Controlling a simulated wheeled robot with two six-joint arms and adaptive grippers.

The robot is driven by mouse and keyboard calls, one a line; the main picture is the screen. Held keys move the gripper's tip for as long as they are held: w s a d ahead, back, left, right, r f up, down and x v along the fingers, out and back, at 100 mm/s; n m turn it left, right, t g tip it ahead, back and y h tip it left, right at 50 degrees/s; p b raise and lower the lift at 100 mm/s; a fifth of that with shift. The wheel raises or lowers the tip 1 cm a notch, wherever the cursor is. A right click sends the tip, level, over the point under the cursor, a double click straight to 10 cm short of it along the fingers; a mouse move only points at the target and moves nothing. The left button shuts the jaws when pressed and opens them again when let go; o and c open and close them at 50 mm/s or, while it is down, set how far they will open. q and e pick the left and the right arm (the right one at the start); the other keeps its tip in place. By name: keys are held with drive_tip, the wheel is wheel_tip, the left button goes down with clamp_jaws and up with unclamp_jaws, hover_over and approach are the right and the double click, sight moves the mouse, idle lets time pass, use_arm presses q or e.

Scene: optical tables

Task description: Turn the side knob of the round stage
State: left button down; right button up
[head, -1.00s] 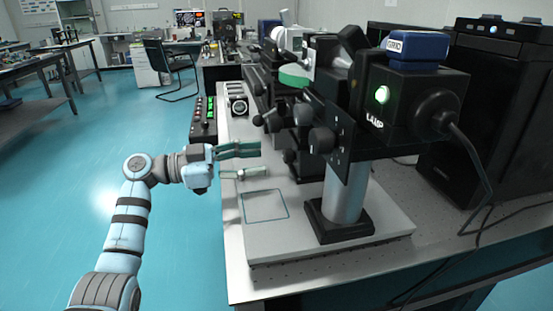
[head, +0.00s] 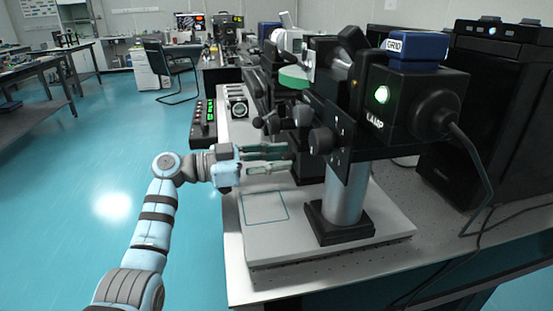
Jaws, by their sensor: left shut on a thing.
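The black microscope-like instrument (head: 340,125) stands on a pale base plate, with dark knobs (head: 322,140) on its near side. A green-edged round part (head: 294,77) shows high on its far side. I cannot tell for certain which part is the round stage. My left gripper (head: 288,158) reaches in from the left at the instrument's lower left side, above the plate. My right gripper is not in view.
A lamp housing (head: 408,95) with a blue box on top sits at the upper right, with a hanging cable. The base plate (head: 300,240) is bare at the front, apart from a square outline. A control box with green lights (head: 203,125) stands at the left.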

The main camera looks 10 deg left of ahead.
use_arm(q)
drive_tip(key=shift+n, duration=0.7)
drive_tip(key=shift+n+p, duration=0.5)
drive_tip(key=shift+n, duration=0.6)
drive_tip(key=shift+n+p, duration=0.4)
drive_tip(key=shift+n, duration=1.3)
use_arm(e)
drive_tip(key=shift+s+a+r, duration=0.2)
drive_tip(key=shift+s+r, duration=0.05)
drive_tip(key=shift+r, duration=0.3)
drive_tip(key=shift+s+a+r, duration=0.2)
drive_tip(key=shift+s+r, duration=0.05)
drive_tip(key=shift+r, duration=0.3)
use_arm(q)
drive_tip(key=c, duration=1.3)
unclamp_jaws()
